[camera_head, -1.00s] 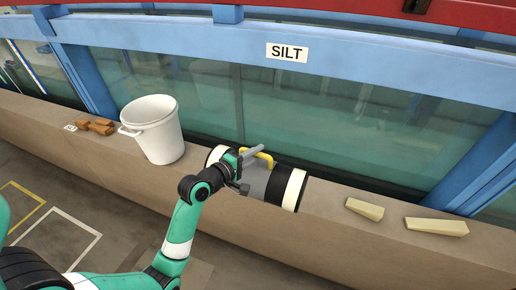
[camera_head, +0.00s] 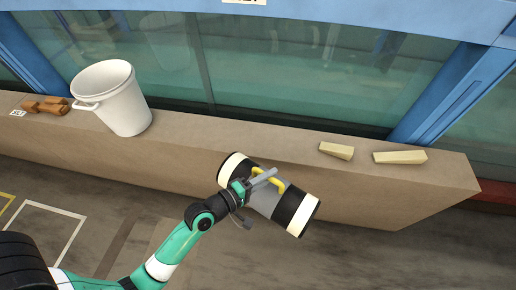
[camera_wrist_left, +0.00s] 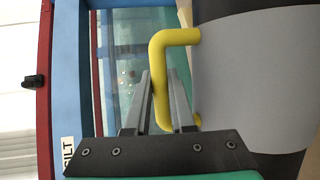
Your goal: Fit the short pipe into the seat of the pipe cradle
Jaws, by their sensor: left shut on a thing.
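The short pipe (camera_head: 262,203) is a grey cylinder with black bands, white ends and a yellow handle (camera_head: 272,182). It hangs tilted in front of the ledge, its right end lower in the head view. My left gripper (camera_head: 265,177) is shut on the yellow handle. In the left wrist view the two fingers (camera_wrist_left: 158,100) are at the yellow handle (camera_wrist_left: 156,70), with the grey pipe wall (camera_wrist_left: 245,80) beside them. I cannot make out a pipe cradle or its seat for certain. My right gripper is not in view.
A white bucket (camera_head: 112,98) stands on the ledge (camera_head: 230,140) at the left. Brown blocks (camera_head: 45,105) lie farther left by a small label. Two pale wedges (camera_head: 336,150) (camera_head: 400,157) lie at the right. Behind is glass with blue posts. The ledge between bucket and wedges is clear.

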